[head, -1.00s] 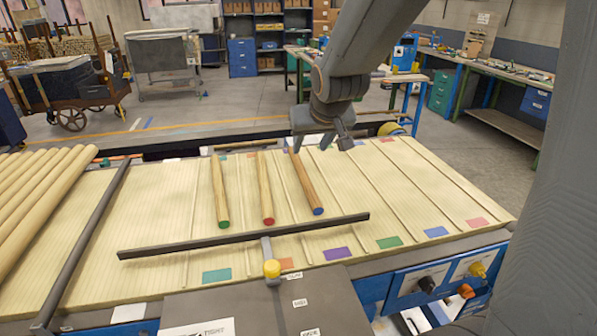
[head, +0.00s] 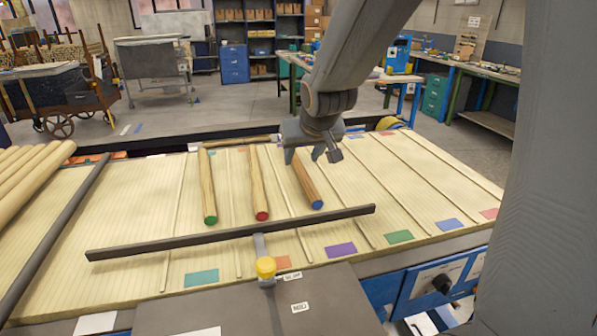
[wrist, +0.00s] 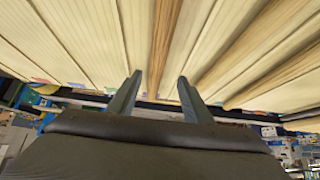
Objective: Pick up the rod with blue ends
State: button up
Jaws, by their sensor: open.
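The wooden rod with a blue end (head: 305,182) lies on the slatted bed in the head view, rightmost of three rods. Its near end is blue; its far end is hidden behind my gripper. My gripper (head: 313,157) is open and empty, pointing down over the far part of this rod. In the wrist view a rod (wrist: 165,40) runs between the two spread fingers (wrist: 157,92), apart from them; its coloured end is out of view. Left of the blue-ended rod lie a red-ended rod (head: 258,180) and a green-ended rod (head: 207,185).
Thick pale poles (head: 30,185) lie at the left. Thin ribs divide the bed. The bed's right part is clear.

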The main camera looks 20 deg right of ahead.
aim_at(300, 166)
jog(key=x, duration=0.5)
jog(key=shift+d+f, duration=0.2)
jog(key=shift+d, duration=0.15)
jog(key=shift+w+f+b, duration=0.3)
jog(key=shift+w+f, duration=0.1)
jog(key=shift+f, duration=0.05)
grip_shut()
jog(key=shift+r, duration=0.25)
